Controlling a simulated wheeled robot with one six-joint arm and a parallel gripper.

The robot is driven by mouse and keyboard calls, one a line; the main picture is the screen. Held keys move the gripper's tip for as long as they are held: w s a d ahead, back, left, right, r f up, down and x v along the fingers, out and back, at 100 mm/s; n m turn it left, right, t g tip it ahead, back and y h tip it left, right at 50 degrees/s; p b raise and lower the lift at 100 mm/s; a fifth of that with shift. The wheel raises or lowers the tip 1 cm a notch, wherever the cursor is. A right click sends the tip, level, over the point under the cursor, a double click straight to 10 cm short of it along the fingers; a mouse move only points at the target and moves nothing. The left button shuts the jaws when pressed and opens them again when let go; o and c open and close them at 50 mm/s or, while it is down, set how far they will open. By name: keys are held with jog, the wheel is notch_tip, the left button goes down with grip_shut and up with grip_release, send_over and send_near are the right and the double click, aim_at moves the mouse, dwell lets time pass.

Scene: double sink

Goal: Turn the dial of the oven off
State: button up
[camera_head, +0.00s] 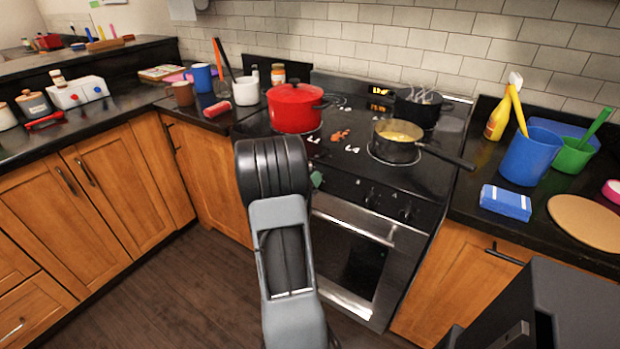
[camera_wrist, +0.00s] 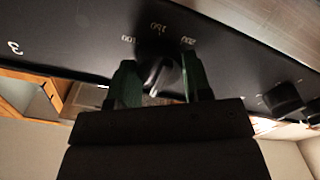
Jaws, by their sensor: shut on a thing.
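The oven (camera_head: 350,262) stands in the middle of the head view, under the cooktop, with its black control panel (camera_head: 345,193) along the top front. The wrist view shows that panel (camera_wrist: 75,40) close up, with a dial (camera_wrist: 158,72) and printed marks 100, 150 and 200 around it. My gripper (camera_wrist: 160,85) has its two green fingers on either side of this dial and is shut on it. In the head view my arm hides most of my gripper (camera_head: 317,180) and the dial. Other dark knobs (camera_wrist: 282,97) sit farther right on the panel.
A red pot (camera_head: 295,107), a pan with yellow food (camera_head: 396,146) and a black pot (camera_head: 418,107) stand on the cooktop. The pan's handle points right. The counter at right holds a blue sponge (camera_head: 506,202) and a blue container (camera_head: 529,157). The floor (camera_head: 185,295) at left is clear.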

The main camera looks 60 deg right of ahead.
dwell(0.4)
jog(key=o, duration=0.9)
jog(key=shift+a, duration=0.1)
jog(key=a, duration=1.3)
jog(key=shift+a, duration=0.35)
